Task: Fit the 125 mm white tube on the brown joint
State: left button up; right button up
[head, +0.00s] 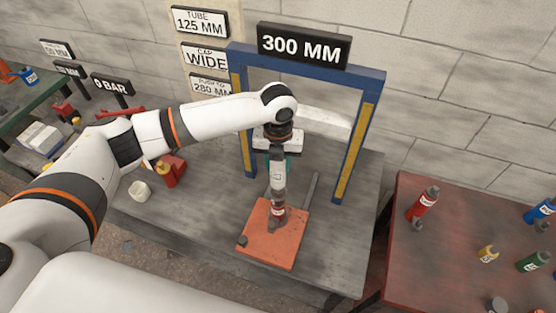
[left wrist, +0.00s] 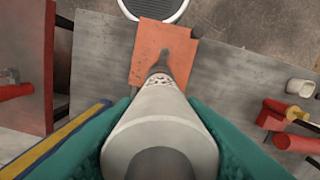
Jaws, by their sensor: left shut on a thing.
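My left gripper (head: 277,157), with teal fingers, is shut on the white tube (head: 278,178) and holds it upright above the orange plate (head: 262,242). In the left wrist view the tube (left wrist: 158,125) sits between both fingers, its far end pointing at the orange plate (left wrist: 146,45). A dark red and grey-brown fitting (head: 277,214), probably the brown joint, stands on the plate in line below the tube. I cannot tell whether the tube touches it or is seated on it. My right gripper is not in view.
A blue and yellow frame (head: 358,150) with a 300 MM sign (head: 303,45) spans the bench behind the tube. A white cap (head: 139,190) and a red fitting (head: 172,174) lie left. A red table (head: 450,270) at right holds several coloured parts.

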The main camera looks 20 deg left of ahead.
aim_at(278, 171)
pick_arm(q)
jog(key=shift+r+p, duration=0.1)
jog(key=shift+p, duration=0.65)
dwell(0.8)
jog(key=shift+f+b, duration=0.85)
jog(key=shift+f, duration=1.15)
jog(key=o, duration=1.3)
jog(key=shift+o, duration=0.2)
jog(key=shift+r, duration=0.1)
jog(key=shift+r+b, duration=0.3)
jog(key=shift+r, duration=0.05)
notch_tip(278, 171, up, 10)
jog(key=b, duration=0.3)
jog(key=shift+r+b, duration=0.15)
jog(key=shift+b, duration=0.2)
jog(key=shift+r, duration=0.45)
